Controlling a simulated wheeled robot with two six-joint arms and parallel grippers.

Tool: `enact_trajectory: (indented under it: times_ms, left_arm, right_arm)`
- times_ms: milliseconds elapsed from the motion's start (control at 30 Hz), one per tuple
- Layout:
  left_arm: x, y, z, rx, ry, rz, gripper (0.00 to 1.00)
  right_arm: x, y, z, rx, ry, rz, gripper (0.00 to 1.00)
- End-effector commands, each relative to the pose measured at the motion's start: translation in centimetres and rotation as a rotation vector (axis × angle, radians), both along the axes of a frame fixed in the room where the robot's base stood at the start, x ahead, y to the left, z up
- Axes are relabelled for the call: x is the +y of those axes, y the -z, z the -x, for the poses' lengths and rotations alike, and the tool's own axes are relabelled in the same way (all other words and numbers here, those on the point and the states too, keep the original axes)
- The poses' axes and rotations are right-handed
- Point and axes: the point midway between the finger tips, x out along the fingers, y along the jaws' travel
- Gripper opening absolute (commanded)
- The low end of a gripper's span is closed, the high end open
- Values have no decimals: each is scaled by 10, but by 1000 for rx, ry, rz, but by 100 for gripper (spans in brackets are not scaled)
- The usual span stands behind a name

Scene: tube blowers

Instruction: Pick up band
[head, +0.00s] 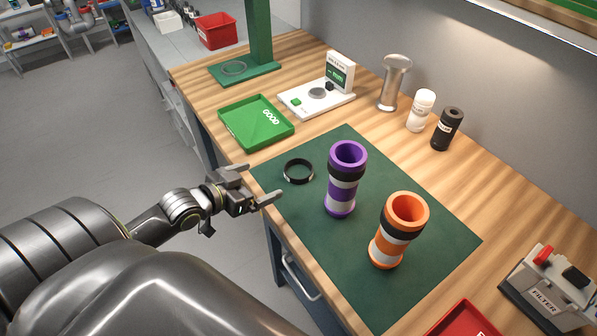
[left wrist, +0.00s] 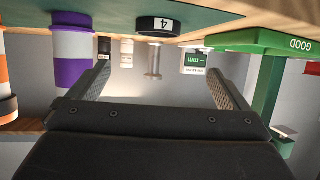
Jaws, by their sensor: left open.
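A black band (head: 299,171) with a small white label lies flat on the dark green mat (head: 430,240), left of the purple tube (head: 342,198). In the left wrist view the band (left wrist: 158,26) shows upside down with a "4" on its label, ahead of the jaws and centred between them. My left gripper (head: 262,183) is open and empty at the table's near edge, apart from the band. Its spread fingers also show in the left wrist view (left wrist: 158,75). My right gripper is not in view.
The purple tube and an orange tube (head: 387,254) stand upright on the mat, each with a black ring around it. A green GOOD tray (head: 240,136), a white scale-like device (head: 300,107), a metal cylinder and two bottles are behind. A filter box (head: 545,295) stands right.

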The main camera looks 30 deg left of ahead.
Motion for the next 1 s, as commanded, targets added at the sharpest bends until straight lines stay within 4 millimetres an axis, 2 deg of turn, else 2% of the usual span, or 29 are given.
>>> enact_trajectory:
  times_ms: [200, 400, 667, 1000]
  left_arm:
    - [-9, 15, -38, -2, -1, 6, 98]
    - [-14, 28, -67, 0, -2, 4, 98]
    - [-17, 35, -81, 1, -1, 2, 98]
    - [-27, 53, -116, 1, -1, 3, 98]
  right_arm:
    - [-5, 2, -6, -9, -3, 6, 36]
    - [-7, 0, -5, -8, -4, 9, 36]
    - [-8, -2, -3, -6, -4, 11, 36]
    - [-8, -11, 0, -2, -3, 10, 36]
